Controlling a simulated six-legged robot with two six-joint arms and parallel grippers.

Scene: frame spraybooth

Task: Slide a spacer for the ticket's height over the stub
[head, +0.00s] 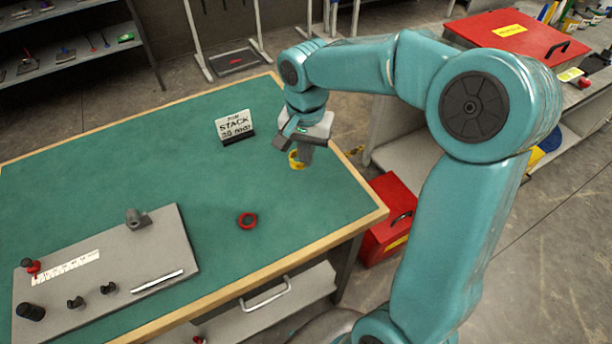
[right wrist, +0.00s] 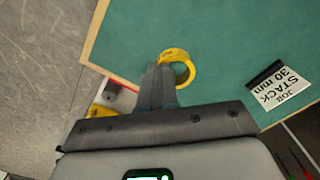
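The ticket (head: 234,126) reads "STACK 30 mm" and stands at the back of the green table; it also shows in the right wrist view (right wrist: 287,87). A yellow ring spacer (head: 294,160) is at my right gripper (head: 305,155), near the table's right side. In the right wrist view the fingers (right wrist: 158,82) look closed on the wall of the yellow ring (right wrist: 187,72), hiding its left part. A red ring spacer (head: 247,221) lies flat on the table. A short grey stub (head: 137,217) rises from the grey board's back edge. My left gripper is out of view.
A red box (head: 388,225) stands on the floor beside the table.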

